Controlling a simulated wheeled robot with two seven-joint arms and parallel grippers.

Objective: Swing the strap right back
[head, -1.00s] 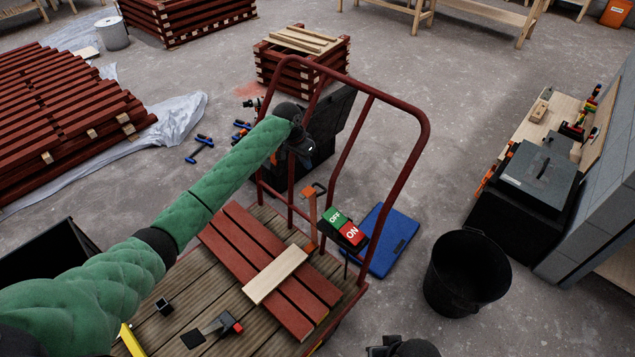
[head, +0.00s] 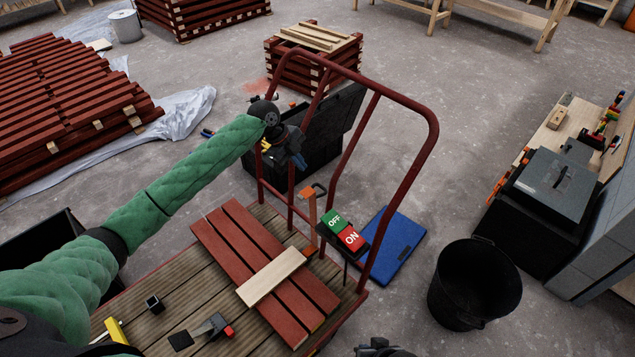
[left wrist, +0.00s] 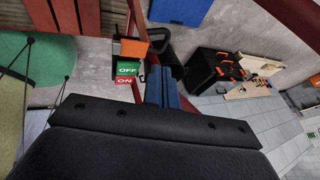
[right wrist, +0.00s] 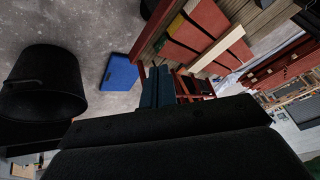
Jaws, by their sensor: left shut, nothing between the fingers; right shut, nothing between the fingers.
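No part is clearly recognisable as the strap. An orange upright piece with a dark handle (head: 312,208) stands at the cart's rail. Beside it is a switch block with a green OFF half and a red ON half (head: 343,231), which also shows in the left wrist view (left wrist: 126,74). My left gripper (head: 298,160) is by the rail's left post, above and left of the orange piece and apart from it. Its blue fingers (left wrist: 164,88) are shut and empty. My right gripper (head: 376,347) is at the bottom edge; its fingers (right wrist: 157,88) are shut and empty.
The cart's red tube rail (head: 400,102) rises around the switch. Red battens (head: 246,240) and a pale batten (head: 272,277) lie on the deck (head: 190,285). A black toolbox (head: 325,140) stands behind, a blue case (head: 395,245) and black bucket (head: 470,285) to the right.

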